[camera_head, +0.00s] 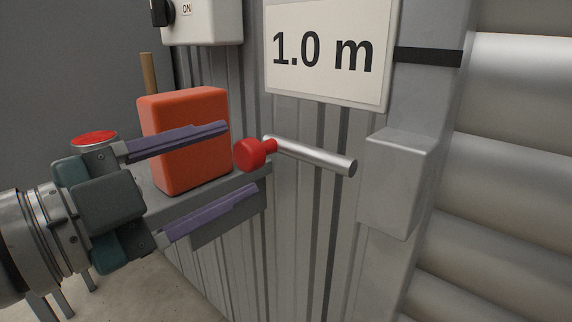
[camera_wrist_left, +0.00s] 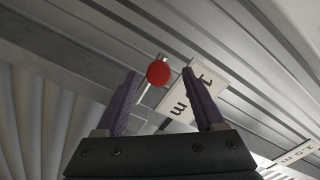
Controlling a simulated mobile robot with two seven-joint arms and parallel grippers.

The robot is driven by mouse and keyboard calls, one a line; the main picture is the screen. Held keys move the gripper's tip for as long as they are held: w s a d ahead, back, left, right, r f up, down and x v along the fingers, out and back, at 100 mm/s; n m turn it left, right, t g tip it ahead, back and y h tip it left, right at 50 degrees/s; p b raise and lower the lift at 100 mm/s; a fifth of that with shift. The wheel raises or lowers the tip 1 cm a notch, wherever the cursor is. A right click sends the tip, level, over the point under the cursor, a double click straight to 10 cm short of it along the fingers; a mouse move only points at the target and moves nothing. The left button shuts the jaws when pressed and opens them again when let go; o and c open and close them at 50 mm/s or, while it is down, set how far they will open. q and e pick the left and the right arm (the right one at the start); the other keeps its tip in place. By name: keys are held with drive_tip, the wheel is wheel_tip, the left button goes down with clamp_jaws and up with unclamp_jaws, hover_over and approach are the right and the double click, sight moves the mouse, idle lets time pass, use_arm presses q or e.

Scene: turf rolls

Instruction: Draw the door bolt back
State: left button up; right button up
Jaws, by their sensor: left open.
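The door bolt is a silver rod (camera_head: 318,157) with a red knob (camera_head: 251,153) at its left end, on a grey corrugated wall. The rod's right end stops short of a grey block (camera_head: 402,180) on the post. My left gripper (camera_head: 243,158) is open, its two purple fingers reaching toward the knob from the left. In the left wrist view the red knob (camera_wrist_left: 158,73) shows beyond and between the fingertips (camera_wrist_left: 160,74), with nothing held. I cannot tell whether a finger touches the knob. My right gripper is in neither view.
An orange box (camera_head: 186,140) stands on a grey ledge (camera_head: 228,193) beside and behind my left fingers. A "1.0 m" sign (camera_head: 328,88) hangs above the rod. A white switch box (camera_head: 208,28) is at the top. A ribbed pale shutter (camera_head: 515,150) fills the right.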

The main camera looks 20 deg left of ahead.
use_arm(q)
drive_tip(key=shift+v, duration=1.75)
